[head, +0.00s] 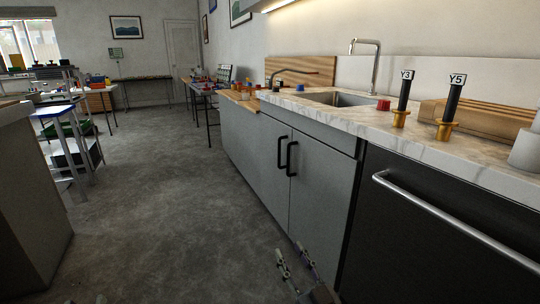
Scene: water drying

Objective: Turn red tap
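The red tap knob (383,105) sits on the marble counter at the right front of the sink (340,99). A blue knob (300,88) sits at the sink's left end. A tall chrome spout (376,66) rises behind the sink. My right gripper (291,250) is low in front of the grey cabinet doors, well below and left of the red knob. Its two fingers are apart, with nothing visible between them. Small pale tips at the bottom left edge may be my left gripper (86,300); too little shows to tell its state.
Black-handled brass valves labelled Y3 (403,95) and Y5 (449,105) stand right of the red knob. A wooden block (480,115) lies behind them. A dark appliance with a bar handle (450,220) is below. Open grey floor (150,180) lies left of the cabinets.

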